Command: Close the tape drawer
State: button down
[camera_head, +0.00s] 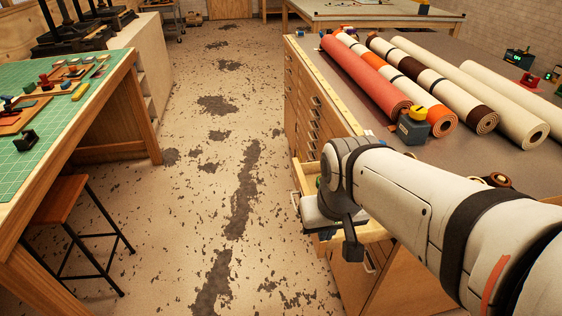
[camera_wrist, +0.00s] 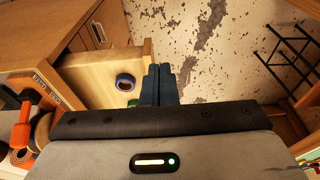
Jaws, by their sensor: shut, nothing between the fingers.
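The tape drawer (camera_head: 370,232) stands pulled out from the wooden cabinet, largely hidden behind my arm in the head view. In the wrist view the open drawer (camera_wrist: 92,66) is pale wood. A blue tape roll (camera_wrist: 126,81) lies inside it, with part of a green one (camera_wrist: 133,102) near my fingers. My gripper (camera_wrist: 161,70) is shut and empty. Its dark fingers are at the drawer's front end, on the outer side of the front panel. I cannot tell whether they touch it. The fingers are not clear in the head view.
The cabinet (camera_head: 303,100) carries several rolls, including a red roll (camera_head: 362,72), and a tape dispenser (camera_head: 413,126) on its top. A stool (camera_head: 62,200) and a green-matted bench (camera_head: 60,85) stand at left. The floor (camera_head: 190,180) between is free.

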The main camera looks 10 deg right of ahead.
jog(key=w+a+f+n+g+h+b, duration=0.1)
jog(key=w+a+f+n+h+b, duration=0.5)
jog(key=n, duration=0.3)
jog(key=w+a+f+n+g+h+b, duration=0.2)
jog(key=w+a+f+n+h+b, duration=0.15)
jog(key=w+a+n+b, duration=0.4)
jog(key=d+f+n, duration=0.1)
jog(key=d+f, duration=0.6)
jog(key=d, duration=0.5)
jog(key=shift+d+b, duration=0.35)
jog(key=shift+b, duration=0.1)
jog(key=shift+w+n+y, duration=0.1)
jog(key=shift+n+y, duration=0.15)
